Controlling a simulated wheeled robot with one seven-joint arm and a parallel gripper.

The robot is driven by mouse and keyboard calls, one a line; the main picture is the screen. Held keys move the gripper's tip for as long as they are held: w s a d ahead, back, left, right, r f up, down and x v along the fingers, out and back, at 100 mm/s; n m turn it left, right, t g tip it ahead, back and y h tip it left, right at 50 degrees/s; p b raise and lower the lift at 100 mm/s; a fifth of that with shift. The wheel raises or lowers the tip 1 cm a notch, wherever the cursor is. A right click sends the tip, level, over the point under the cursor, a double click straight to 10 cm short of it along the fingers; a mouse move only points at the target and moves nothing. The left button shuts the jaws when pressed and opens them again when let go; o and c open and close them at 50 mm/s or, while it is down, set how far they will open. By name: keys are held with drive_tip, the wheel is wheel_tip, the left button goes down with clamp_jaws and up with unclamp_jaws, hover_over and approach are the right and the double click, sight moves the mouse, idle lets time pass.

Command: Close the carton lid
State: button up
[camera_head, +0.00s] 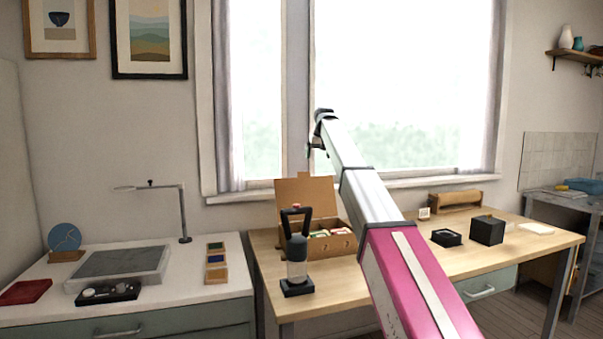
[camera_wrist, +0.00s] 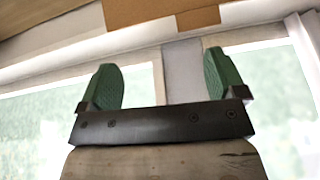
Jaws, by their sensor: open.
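The brown carton (camera_head: 343,245) stands on the wooden table with several small coloured items inside. Its lid (camera_head: 306,188) is open and stands up at the back. In the wrist view, a brown cardboard piece, apparently the lid (camera_wrist: 150,10), crosses the top edge. My gripper (camera_wrist: 160,75) has two green fingers spread wide with nothing between them. In the head view my gripper (camera_head: 311,148) is small and partly hidden at the arm's end, in front of the window. It appears above the lid in the picture, and I see no contact.
A black-handled tool on a dark base (camera_head: 297,287) stands in front of the carton. A black box (camera_head: 487,230) and a low black tray (camera_head: 447,238) sit to the right. A white table (camera_head: 215,308) with a lamp (camera_head: 184,215) is at left. My arm hides part of the wooden table.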

approach(304, 174)
wheel_tip(304, 174, up, 2)
drive_tip(key=shift+n, duration=0.4)
drive_tip(key=x, duration=1)
drive_tip(key=shift+f, duration=0.15)
